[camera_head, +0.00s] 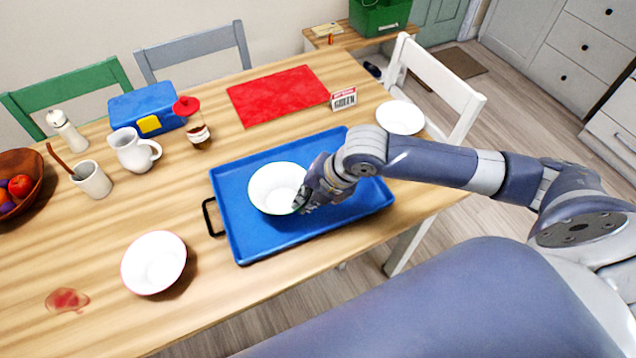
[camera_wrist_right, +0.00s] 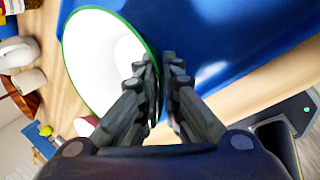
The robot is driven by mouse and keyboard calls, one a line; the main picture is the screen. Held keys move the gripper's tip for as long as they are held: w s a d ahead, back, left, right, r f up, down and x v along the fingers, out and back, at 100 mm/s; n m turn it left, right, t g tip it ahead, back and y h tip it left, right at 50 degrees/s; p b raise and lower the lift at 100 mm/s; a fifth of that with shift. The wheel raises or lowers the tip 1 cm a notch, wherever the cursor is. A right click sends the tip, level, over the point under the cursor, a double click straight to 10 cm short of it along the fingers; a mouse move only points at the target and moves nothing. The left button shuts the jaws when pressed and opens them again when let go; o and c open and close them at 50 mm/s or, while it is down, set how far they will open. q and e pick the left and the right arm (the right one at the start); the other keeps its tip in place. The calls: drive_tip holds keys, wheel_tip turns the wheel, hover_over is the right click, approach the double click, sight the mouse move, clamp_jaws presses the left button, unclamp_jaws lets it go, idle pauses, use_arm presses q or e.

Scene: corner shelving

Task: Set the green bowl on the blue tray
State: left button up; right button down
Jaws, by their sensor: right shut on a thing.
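The green bowl (camera_head: 272,186), white with a green rim, is over the left part of the blue tray (camera_head: 345,205) in the head view. My right gripper (camera_head: 303,200) is shut on its right-hand rim. In the right wrist view the bowl (camera_wrist_right: 100,60) shows its green rim between the fingertips (camera_wrist_right: 160,75), with the blue tray (camera_wrist_right: 230,35) beyond. I cannot tell whether the bowl's base touches the tray. My left gripper is not in view.
A white bowl (camera_head: 154,262) stands left of the tray, and another white dish (camera_head: 400,117) is at the table's right edge. A red mat (camera_head: 278,95), a sauce bottle (camera_head: 192,122) and a white jug (camera_head: 133,150) stand behind. The tray's right part is mostly free.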

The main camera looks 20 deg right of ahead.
drive_tip(key=w+d, duration=0.2)
drive_tip(key=d, duration=0.1)
drive_tip(key=w+d, duration=0.2)
drive_tip(key=shift+w+d+f+p, duration=0.1)
drive_tip(key=shift+d+f+p, duration=0.2)
drive_tip(key=shift+p, duration=0.1)
drive_tip(key=shift+f+p, duration=0.3)
drive_tip(key=shift+f, duration=1.45)
drive_tip(key=c, duration=1.8)
unclamp_jaws()
drive_tip(key=v, duration=1.2)
